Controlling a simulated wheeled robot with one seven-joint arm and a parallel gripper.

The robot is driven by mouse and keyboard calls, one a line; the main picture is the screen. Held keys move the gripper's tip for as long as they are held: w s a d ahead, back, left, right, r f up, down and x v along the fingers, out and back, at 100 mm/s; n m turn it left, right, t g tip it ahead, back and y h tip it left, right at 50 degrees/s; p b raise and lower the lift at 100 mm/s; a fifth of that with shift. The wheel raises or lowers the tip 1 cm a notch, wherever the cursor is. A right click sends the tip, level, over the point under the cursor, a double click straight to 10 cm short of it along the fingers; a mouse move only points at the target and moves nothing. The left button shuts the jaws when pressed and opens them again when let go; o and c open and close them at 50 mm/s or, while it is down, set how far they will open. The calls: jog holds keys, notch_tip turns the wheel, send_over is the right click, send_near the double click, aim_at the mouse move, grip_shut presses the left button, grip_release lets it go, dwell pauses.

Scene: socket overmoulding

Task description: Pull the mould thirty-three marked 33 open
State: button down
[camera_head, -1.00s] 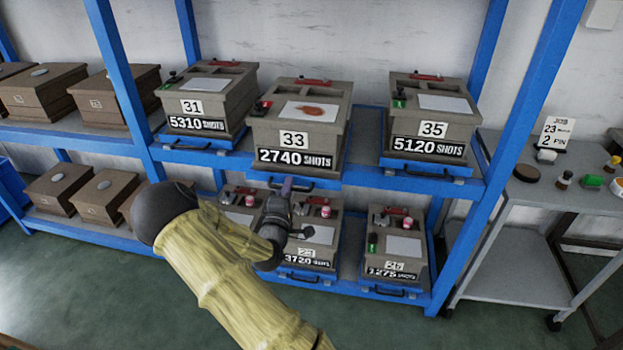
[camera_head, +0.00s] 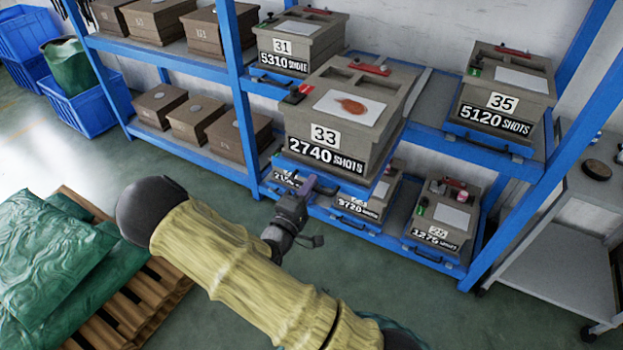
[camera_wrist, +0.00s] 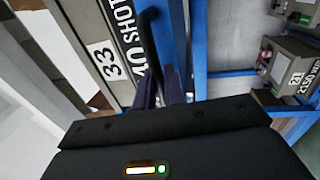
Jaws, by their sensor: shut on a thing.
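Mould 33 (camera_head: 372,140) is a grey-brown block with plates reading 33 and 2740 SHOTS. It stands on a blue sliding tray that juts out from the upper shelf, ahead of moulds 31 and 35. A white sheet with a rust-brown patch (camera_head: 352,105) and red parts show on its top. Its plates also show sideways in the wrist view (camera_wrist: 107,60). My gripper (camera_head: 308,186) is at the tray's front, below the mould's face. In the wrist view my gripper (camera_wrist: 160,92) is shut on the tray's dark handle (camera_wrist: 149,35); the fingers partly hide the grip.
Mould 31 (camera_head: 297,38) and mould 35 (camera_head: 497,85) sit back on the upper shelf. Several moulds stand on the lower shelf under mould 33. A pallet (camera_head: 140,300) with green sacks (camera_head: 50,255) lies at the left. A grey cart (camera_head: 570,215) stands at the right.

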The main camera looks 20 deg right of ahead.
dwell(0.3)
jog(key=c, duration=1.9)
grip_release()
jog(key=v, duration=1.7)
jog(key=shift+s+a, duration=0.15)
jog(key=shift+a, duration=0.15)
jog(key=shift+d, duration=0.1)
